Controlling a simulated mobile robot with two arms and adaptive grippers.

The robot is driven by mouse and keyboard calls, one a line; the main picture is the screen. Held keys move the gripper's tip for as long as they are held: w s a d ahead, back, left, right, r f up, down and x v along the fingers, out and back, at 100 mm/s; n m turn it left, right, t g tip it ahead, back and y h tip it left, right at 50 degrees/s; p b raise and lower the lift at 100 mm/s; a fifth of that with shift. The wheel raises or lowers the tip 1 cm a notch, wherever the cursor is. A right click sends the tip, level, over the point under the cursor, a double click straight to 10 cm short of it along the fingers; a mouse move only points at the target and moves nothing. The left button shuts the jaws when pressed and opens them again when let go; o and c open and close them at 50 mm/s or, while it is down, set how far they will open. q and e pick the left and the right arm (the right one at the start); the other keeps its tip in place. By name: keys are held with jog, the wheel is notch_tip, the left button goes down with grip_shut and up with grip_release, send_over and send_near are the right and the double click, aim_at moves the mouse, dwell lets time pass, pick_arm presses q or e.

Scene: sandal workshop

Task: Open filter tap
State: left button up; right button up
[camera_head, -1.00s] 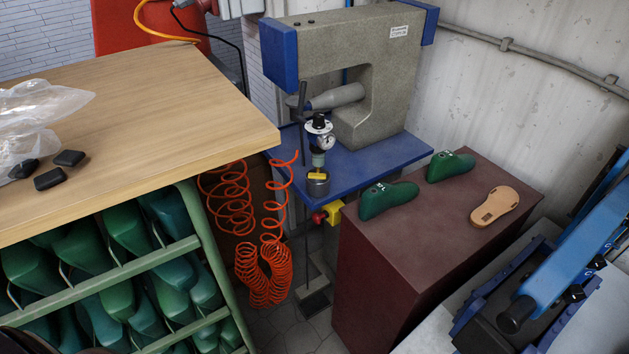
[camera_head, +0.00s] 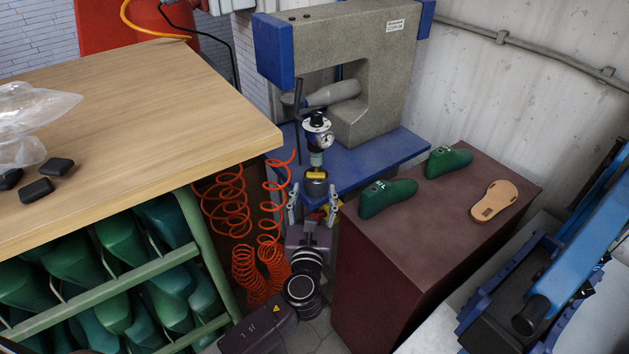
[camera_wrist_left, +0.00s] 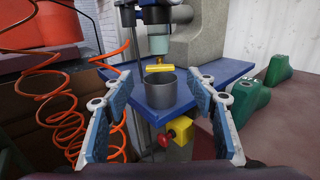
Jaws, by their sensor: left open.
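The filter unit (camera_head: 317,140) with a round gauge is mounted at the front of the blue press table. A yellow tap handle (camera_head: 316,175) lies crosswise on it, just above a grey cup. In the left wrist view the yellow handle (camera_wrist_left: 160,68) lies level above the grey cup (camera_wrist_left: 168,92). My left gripper (camera_head: 313,203) is open and empty, just below and in front of the cup. Its two fingers (camera_wrist_left: 160,100) frame the cup from left and right, apart from the handle. My right gripper is not in view.
Orange coiled hoses (camera_head: 270,230) hang left of my gripper. A red and yellow knob (camera_wrist_left: 175,132) is below the cup. A maroon cabinet (camera_head: 430,215) with green lasts stands right. The wooden workbench (camera_head: 150,110) is left, and the blue table (camera_head: 390,160) is behind.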

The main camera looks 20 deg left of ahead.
aim_at(315, 177)
pick_arm(q)
jog(key=shift+x, duration=2.3)
jog(key=shift+f, duration=0.1)
jog(key=shift+c, duration=0.3)
jog(key=c, duration=1.1)
